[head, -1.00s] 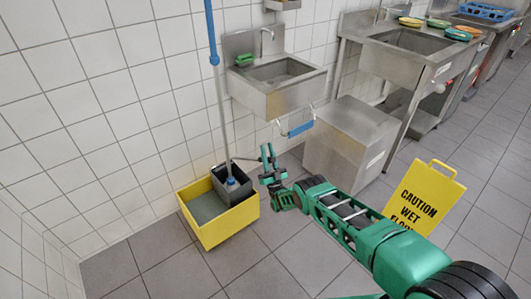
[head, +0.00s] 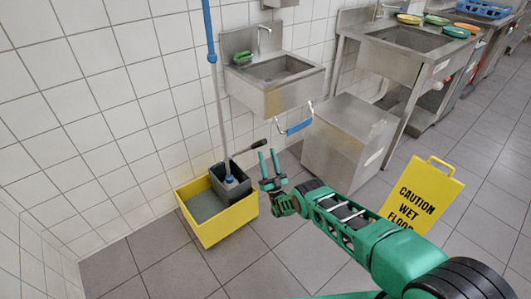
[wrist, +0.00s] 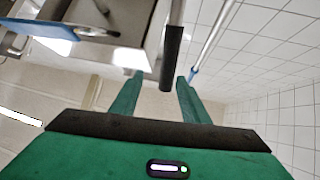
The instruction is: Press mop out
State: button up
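The mop (head: 223,105) stands nearly upright against the tiled wall, its blue-topped handle running out of the top of the head view. Its lower end is in the dark grey wringer (head: 238,184), on the yellow bucket (head: 228,222). The wringer's lever has a black grip (head: 258,144) sticking out to the right. My gripper (head: 268,153) is right of the bucket, fingers pointing up, just below and beside the grip. In the wrist view the open fingers (wrist: 157,75) are apart, with the black grip (wrist: 172,57) beyond them, seen between their tips. I see no contact.
A steel hand sink (head: 275,82) with a blue-handled bar (head: 299,127) hangs above and right of the bucket. A steel cabinet (head: 345,135) stands right of it. A yellow wet-floor sign (head: 420,195) stands right of my arm. Floor in front of the bucket is clear.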

jog(key=shift+v, duration=1.9)
